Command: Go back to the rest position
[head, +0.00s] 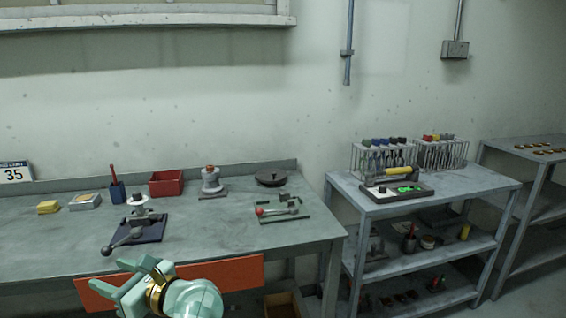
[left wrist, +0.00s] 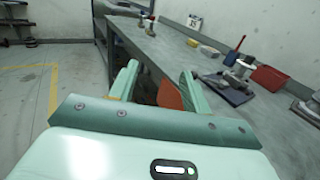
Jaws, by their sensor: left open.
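My left gripper (head: 142,284) is at the bottom left of the head view, in front of the workbench's near edge. In the left wrist view its two fingers (left wrist: 160,88) stand apart with nothing between them. The gate valve (head: 140,208) stands on a dark blue base on the workbench (head: 215,235), with a lever reaching toward the front left. It also shows in the left wrist view (left wrist: 238,72), to the right of the fingers and apart from them. My right gripper is in neither view.
The bench holds a red bin (head: 166,183), a yellow sponge (head: 48,207), a grey valve-like piece (head: 211,182), a dark disc (head: 271,178) and a green plate with a red-knobbed lever (head: 285,212). An orange panel (head: 225,275) hangs at the front. A shelf (head: 432,195) stands to the right.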

